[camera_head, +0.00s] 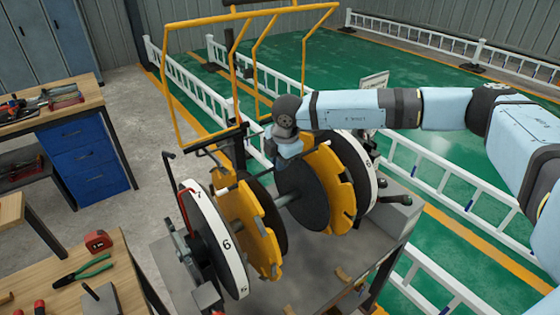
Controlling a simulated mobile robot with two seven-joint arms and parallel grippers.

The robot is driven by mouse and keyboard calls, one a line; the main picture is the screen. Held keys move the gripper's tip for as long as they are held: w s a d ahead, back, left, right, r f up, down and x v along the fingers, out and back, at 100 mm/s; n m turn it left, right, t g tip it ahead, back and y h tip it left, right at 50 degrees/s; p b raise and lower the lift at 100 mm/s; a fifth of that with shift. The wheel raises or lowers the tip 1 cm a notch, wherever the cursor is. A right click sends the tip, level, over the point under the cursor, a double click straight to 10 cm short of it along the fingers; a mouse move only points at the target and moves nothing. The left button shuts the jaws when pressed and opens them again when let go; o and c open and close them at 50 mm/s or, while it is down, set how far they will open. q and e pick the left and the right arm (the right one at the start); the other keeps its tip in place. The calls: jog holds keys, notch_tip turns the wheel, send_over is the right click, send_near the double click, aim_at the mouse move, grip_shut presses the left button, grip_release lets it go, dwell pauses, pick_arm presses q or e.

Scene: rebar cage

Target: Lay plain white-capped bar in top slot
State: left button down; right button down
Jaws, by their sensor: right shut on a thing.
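The fixture has a white numbered disc (214,238) at left, two yellow notched discs (250,228) (332,185), dark discs (302,194) and another white disc (357,165) on a grey axle. My right gripper (274,156) reaches over the top of the discs, its fingers small and partly hidden by my wrist. My left gripper is not in view.
A yellow tube frame (258,17) stands behind the fixture. A grey table (330,262) carries the fixture. A workbench at lower left holds green-handled pliers (83,271) and a red tape measure (97,240). White railings (440,172) cross the green floor behind.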

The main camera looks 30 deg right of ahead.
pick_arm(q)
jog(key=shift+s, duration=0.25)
pick_arm(e)
jog(key=shift+r, duration=0.1)
jog(key=c, duration=1.2)
grip_release()
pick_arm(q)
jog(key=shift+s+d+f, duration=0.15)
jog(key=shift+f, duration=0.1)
pick_arm(e)
jog(key=shift+o, duration=0.2)
